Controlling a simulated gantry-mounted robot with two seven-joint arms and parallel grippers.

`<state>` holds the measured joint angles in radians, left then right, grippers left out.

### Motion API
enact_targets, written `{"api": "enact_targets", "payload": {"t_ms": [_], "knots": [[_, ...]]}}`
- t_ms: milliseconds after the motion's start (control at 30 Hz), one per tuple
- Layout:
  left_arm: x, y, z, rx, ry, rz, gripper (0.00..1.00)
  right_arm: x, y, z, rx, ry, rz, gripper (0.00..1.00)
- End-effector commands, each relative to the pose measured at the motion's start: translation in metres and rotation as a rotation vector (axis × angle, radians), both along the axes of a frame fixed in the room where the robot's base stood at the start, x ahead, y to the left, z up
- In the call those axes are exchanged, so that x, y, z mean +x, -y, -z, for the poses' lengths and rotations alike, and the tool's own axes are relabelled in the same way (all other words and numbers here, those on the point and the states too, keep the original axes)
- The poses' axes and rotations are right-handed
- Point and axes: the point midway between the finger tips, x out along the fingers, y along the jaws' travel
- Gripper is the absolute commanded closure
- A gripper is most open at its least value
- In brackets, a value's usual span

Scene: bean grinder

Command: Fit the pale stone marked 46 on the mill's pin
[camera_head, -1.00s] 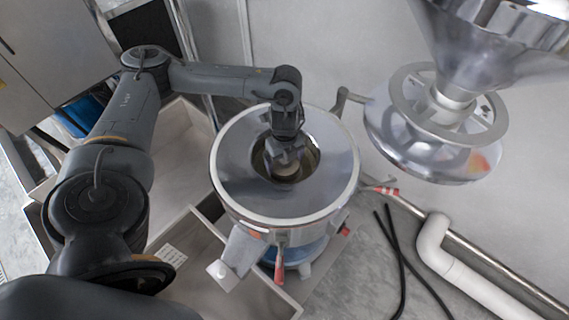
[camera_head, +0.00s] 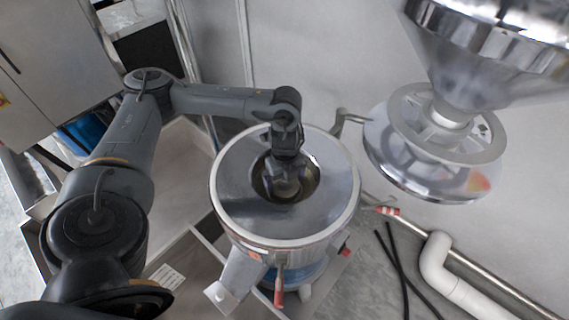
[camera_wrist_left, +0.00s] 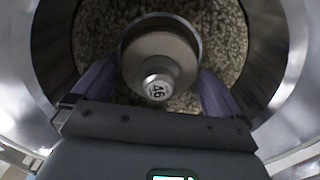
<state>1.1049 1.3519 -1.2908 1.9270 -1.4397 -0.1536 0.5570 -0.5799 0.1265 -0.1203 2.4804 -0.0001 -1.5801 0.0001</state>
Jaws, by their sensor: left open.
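The mill (camera_head: 232,198) is a round metal drum with a wide steel rim and a dark well in its middle. In the left wrist view the pale stone (camera_wrist_left: 165,45) is a round disc with a knob marked 46 (camera_wrist_left: 158,91). It lies in the well, over a speckled, grainy surface. My left gripper (camera_head: 286,186) points down into the well. In the left wrist view its purple-grey fingers (camera_wrist_left: 155,80) are open, one on each side of the stone. Whether they touch it, I cannot tell. The pin is hidden. My right gripper is not in view.
A big metal hopper (camera_head: 490,50) with a spoked wheel (camera_head: 440,150) hangs at the upper right. A pale wooden box (camera_head: 185,165) stands left of the mill. A white pipe (camera_head: 450,270) and black cables (camera_head: 395,265) lie at the lower right.

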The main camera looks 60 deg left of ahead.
Motion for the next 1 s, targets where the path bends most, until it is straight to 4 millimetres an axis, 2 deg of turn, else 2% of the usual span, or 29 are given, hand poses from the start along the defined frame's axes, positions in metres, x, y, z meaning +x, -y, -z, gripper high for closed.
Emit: {"api": "enact_targets", "payload": {"t_ms": [67, 100, 467, 1000], "knots": [[0.001, 0.0, -0.015, -0.001, 0.004, 0.001, 0.0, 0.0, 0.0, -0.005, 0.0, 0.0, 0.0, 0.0], [0.001, 0.0, -0.026, 0.0, 0.003, 0.0, 0.0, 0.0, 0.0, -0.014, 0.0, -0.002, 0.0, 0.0], [0.001, 0.0, -0.092, 0.0, 0.002, 0.0, 0.0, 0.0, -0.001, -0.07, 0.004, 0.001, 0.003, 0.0], [0.0, 0.0, -0.106, 0.0, 0.0, 0.0, 0.0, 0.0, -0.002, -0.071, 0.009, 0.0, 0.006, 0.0]]}}
